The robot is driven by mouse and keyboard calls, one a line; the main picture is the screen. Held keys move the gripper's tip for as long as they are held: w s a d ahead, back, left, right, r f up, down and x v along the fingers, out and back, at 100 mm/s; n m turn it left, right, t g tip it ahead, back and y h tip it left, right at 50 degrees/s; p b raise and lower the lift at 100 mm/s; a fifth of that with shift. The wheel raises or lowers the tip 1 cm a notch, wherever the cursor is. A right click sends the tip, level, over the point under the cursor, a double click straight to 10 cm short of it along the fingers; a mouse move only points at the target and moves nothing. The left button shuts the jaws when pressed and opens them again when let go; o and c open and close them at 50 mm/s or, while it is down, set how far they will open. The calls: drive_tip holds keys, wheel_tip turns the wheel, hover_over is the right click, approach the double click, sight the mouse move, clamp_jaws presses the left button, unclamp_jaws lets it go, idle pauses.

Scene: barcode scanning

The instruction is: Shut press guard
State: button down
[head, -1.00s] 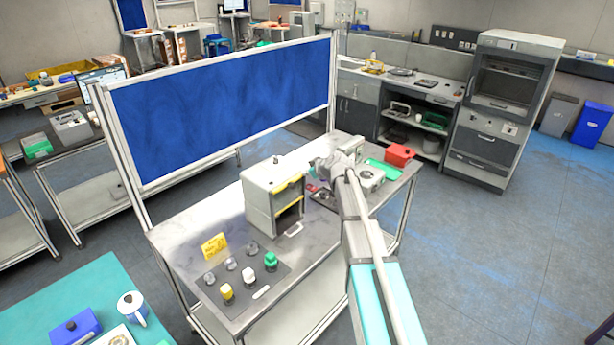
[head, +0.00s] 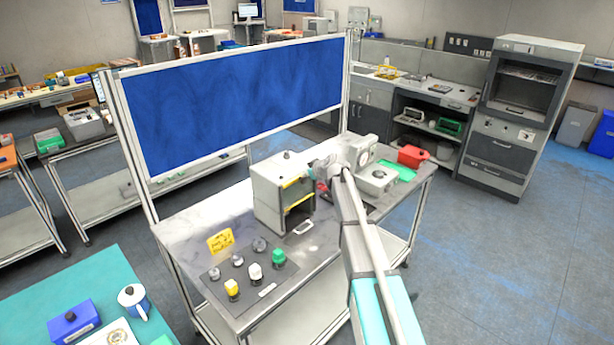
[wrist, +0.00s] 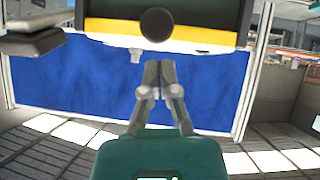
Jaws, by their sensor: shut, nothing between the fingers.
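The press (head: 268,207) is a cream box on the grey bench, with a dark open front and yellow edging. I take the yellow-striped panel (wrist: 205,35) with a round black knob (wrist: 158,25) in the wrist view to be its guard. It fills the top of that view; I cannot tell how far the guard is open. My gripper (wrist: 158,68) is shut and empty, its fingertips just below the knob in the picture. Whether they touch the panel is unclear. In the head view my gripper (head: 322,168) is at the right of the press, partly merged with the arm.
A blue panel (head: 235,105) stands along the bench's back edge. Left of the press are a yellow sign (head: 220,242) and a dark mat with several coloured knobs. To the right are a pale machine (head: 376,178) and a red box (head: 411,156). Open floor lies on the right.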

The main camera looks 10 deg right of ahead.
drive_tip(key=shift+w+f+b, duration=0.15)
drive_tip(key=shift+f+b, duration=0.2)
drive_tip(key=shift+f, duration=0.25)
drive_tip(key=shift+f, duration=0.1)
drive_tip(key=b, duration=1.2)
approach(299, 201)
drive_tip(key=x, duration=0.4)
drive_tip(key=shift+w+f, duration=0.2)
drive_tip(key=shift+f, duration=0.25)
drive_tip(key=shift+r, duration=0.15)
drive_tip(key=w+a+r+p+v, duration=0.1)
drive_tip(key=r+p+v, duration=0.1)
drive_tip(key=p+v, duration=0.7)
drive_tip(key=v, duration=0.3)
drive_tip(key=shift+s+d+r, duration=0.15)
drive_tip(key=shift+s+r, duration=0.05)
drive_tip(key=shift+s, duration=0.05)
